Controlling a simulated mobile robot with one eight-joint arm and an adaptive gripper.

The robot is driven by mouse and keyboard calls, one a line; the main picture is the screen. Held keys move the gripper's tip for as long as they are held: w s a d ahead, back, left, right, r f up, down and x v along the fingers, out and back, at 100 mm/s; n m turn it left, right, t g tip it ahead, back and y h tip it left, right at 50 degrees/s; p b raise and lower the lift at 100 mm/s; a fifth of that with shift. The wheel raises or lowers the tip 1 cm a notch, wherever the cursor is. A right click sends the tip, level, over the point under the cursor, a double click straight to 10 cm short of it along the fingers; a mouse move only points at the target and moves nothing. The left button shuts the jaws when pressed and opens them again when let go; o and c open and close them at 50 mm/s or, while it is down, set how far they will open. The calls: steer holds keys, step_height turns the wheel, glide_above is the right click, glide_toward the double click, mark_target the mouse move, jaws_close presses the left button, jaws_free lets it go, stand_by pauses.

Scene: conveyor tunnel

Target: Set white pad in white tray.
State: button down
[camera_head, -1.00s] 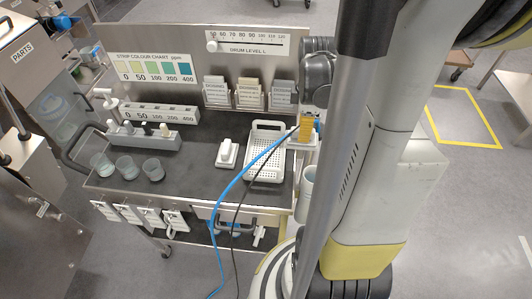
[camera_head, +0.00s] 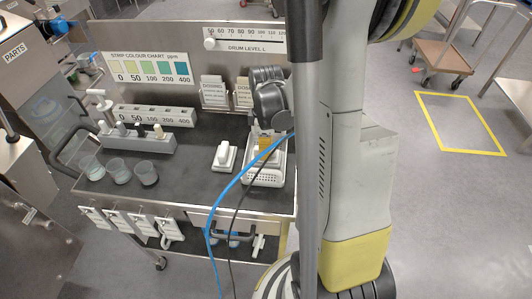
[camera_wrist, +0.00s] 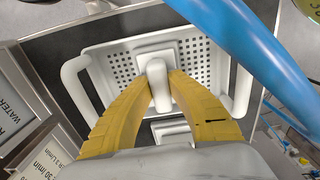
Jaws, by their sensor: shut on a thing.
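The white tray (camera_head: 264,181) stands on the dark cart top, partly hidden behind my arm and cables. It also shows in the wrist view (camera_wrist: 106,62), with a perforated floor and a loop handle at each end. My gripper (camera_head: 266,142) has yellow fingers, shut on the upright grip of a white pad (camera_wrist: 158,82). The pad is over the tray's floor; I cannot tell whether it touches it. A second, similar white pad (camera_head: 224,156) sits on the cart top just left of the tray; it shows below the tray in the wrist view (camera_wrist: 172,132).
Several glass cups (camera_head: 117,171) and a grey block with bottles (camera_head: 140,140) stand at the left. A card holder (camera_head: 214,95) is at the back panel. A blue cable (camera_head: 232,185) hangs in front of the tray. Cart top between cups and pads is clear.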

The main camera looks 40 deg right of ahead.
steer(key=shift+r, duration=0.1)
steer(key=c, duration=1.4)
jaws_free()
step_height(320, 180, up, 12)
steer(key=p, duration=0.5)
steer(key=s+a+r+m+t, duration=0.2)
steer(key=a+r+m+t, duration=0.1)
steer(key=a, duration=0.7)
steer(key=s+a+r+m+t, duration=0.3)
steer(key=a+r, duration=0.4)
steer(key=a, duration=0.3)
steer(key=shift+s+m+t, duration=0.15)
steer(key=shift+m+t, duration=0.45)
steer(key=shift+m, duration=0.6)
